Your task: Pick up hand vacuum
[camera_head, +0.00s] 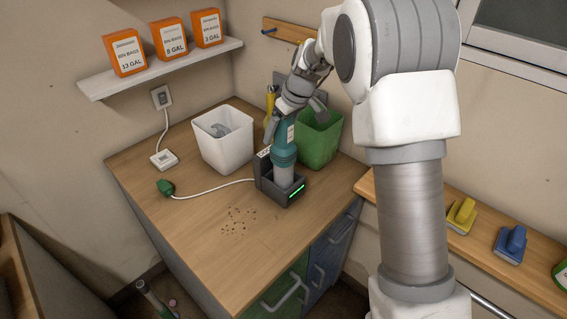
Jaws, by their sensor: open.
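The hand vacuum (283,152) is teal with a grey lower end. It stands upright in a dark charging dock (294,193) with a green light, on the wooden counter. My gripper (275,122) is at the vacuum's upper end, with its fingers apart. The arm and wrist cover part of the vacuum's top, so I cannot tell whether the fingers touch it.
A white bin (222,150) stands left of the vacuum and a green bin (320,143) right behind it. A white cable runs to a green plug (166,188). Dark crumbs (238,220) lie in front. A shelf (160,68) holds orange boxes. The front counter is mostly clear.

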